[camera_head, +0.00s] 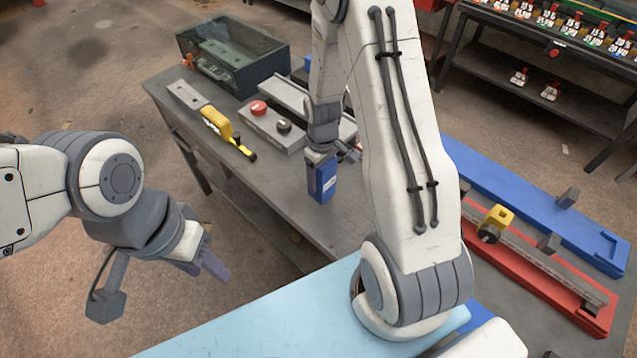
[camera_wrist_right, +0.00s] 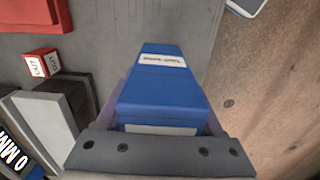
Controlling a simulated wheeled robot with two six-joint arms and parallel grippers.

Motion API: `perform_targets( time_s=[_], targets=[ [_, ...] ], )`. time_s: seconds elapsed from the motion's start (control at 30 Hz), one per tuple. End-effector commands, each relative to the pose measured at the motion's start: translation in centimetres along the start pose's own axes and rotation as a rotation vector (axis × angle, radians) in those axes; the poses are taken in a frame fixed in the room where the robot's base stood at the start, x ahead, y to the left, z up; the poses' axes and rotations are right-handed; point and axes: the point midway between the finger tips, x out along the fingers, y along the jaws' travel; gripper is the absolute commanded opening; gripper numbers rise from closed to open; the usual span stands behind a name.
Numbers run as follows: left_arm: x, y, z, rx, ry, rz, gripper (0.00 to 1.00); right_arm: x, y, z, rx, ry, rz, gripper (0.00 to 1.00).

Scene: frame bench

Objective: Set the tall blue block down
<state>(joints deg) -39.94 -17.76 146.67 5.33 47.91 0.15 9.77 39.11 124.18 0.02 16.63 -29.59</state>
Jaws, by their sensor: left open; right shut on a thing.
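The tall blue block (camera_head: 322,180), with a white label, hangs upright below my right gripper (camera_head: 322,153) over the grey bench, near its front edge. In the right wrist view, the block (camera_wrist_right: 160,85) sits between the two fingers of my right gripper (camera_wrist_right: 160,110), which is shut on it. I cannot tell whether the block's lower end touches the bench top. My left gripper (camera_head: 207,262) is open and empty, off to the left over the floor, apart from the bench.
The grey bench (camera_head: 275,205) has bare room left of the block. A control box with red and black buttons (camera_head: 272,125), a yellow tool (camera_head: 216,123) and a dark clear-sided bin (camera_head: 232,60) stand behind. A red tray (camera_head: 540,285) and a blue tray (camera_head: 520,195) lie right.

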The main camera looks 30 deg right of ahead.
Motion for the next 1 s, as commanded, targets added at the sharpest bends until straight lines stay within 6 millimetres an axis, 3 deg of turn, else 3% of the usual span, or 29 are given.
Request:
perform_targets(
  time_s=[0.3,0.73,0.77,0.8,1.0],
  targets=[
    [-1.2,0.1,-0.1,0.000,0.000,0.000,0.45,3.2,-0.1,-0.1,-0.003,0.000,0.000,0.00],
    [-0.7,0.1,0.0,0.000,0.000,0.000,0.45,3.9,-0.1,-0.1,-0.003,0.001,0.001,0.00],
    [-0.8,0.1,0.0,0.000,0.000,0.000,0.45,3.8,-0.2,-0.1,-0.003,-0.001,0.000,0.80],
    [-0.9,0.1,-0.1,0.000,0.000,0.000,0.45,3.8,-0.2,-0.1,-0.003,-0.001,0.000,0.95],
    [-0.9,0.1,0.0,0.000,0.000,0.000,0.45,3.8,-0.2,0.0,-0.003,-0.001,0.000,0.99]
  ],
)
